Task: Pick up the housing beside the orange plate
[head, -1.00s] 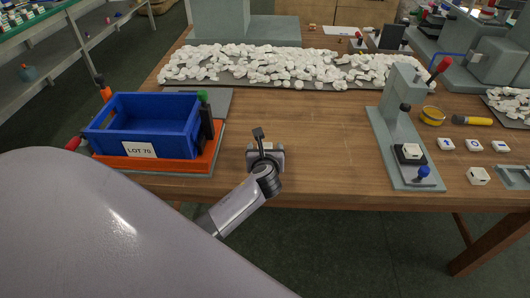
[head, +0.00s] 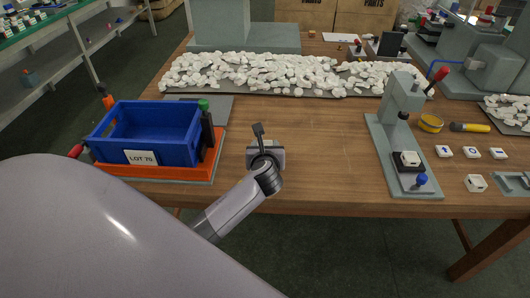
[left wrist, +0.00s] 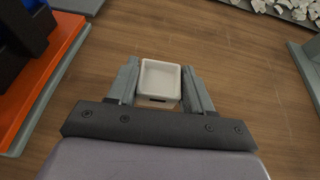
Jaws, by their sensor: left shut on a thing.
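The white housing (left wrist: 160,78), a small square open box with a dark slot in its near wall, sits between the two fingers of my left gripper (left wrist: 160,82) in the left wrist view. The fingers are shut on its sides. In the head view, my left gripper (head: 265,150) is over the table's front part, right of the orange plate, and hides the housing. Whether the housing touches the table is hard to tell. The orange plate (head: 150,172) lies at the left, and its edge also shows in the left wrist view (left wrist: 35,85). My right gripper is not in view.
A blue bin (head: 170,153) labelled LOT 70 stands on the orange plate. A grey press (head: 385,150) with a red-handled lever stands to the right. White parts (head: 270,72) cover a mat behind.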

